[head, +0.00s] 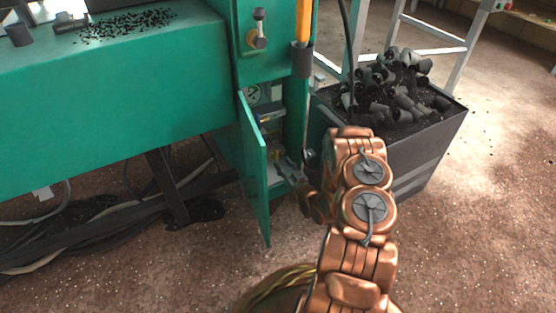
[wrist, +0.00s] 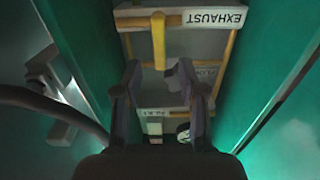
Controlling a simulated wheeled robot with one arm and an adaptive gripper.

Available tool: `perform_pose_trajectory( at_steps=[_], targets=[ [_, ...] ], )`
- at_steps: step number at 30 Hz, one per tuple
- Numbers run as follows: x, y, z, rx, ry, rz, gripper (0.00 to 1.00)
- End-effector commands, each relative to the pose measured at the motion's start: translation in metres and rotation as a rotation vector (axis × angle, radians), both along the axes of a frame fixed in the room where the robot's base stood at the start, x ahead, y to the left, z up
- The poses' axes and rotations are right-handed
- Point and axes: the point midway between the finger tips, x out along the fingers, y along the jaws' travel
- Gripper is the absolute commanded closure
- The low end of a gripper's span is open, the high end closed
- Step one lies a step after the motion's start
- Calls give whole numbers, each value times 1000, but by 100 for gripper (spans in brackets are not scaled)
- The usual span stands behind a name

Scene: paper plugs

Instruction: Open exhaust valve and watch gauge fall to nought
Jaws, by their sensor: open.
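The white EXHAUST label (wrist: 215,18) shows upside down at the top of the wrist view, on a pale box inside the green cabinet. A yellow lever (wrist: 158,42) hangs down beside it, in line with the gap between my fingers. My gripper (wrist: 158,78) is open, with its dark fingers apart and nothing seen between them; I cannot tell whether they touch the lever. A round gauge (head: 252,94) sits high in the open cabinet in the head view. Its needle is too small to read. A round, pale dial (wrist: 183,131) shows partly in the wrist view.
The cabinet's green door (head: 254,170) stands open left of my gripper. Green walls stand close on both sides in the wrist view. A dark bin (head: 425,140) of grey plugs stands right of my arm. Cables (head: 100,232) lie on the floor at left.

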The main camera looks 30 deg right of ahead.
Motion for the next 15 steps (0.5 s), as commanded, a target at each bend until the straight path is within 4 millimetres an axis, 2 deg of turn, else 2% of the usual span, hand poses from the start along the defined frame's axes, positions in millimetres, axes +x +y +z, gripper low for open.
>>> perform_pose_trajectory(
  at_steps=[9, 15],
  targets=[
    [39, -3, -2, -2, -2, 1, 59],
    [47, -4, 0, -1, 0, 0, 59]
  ],
)
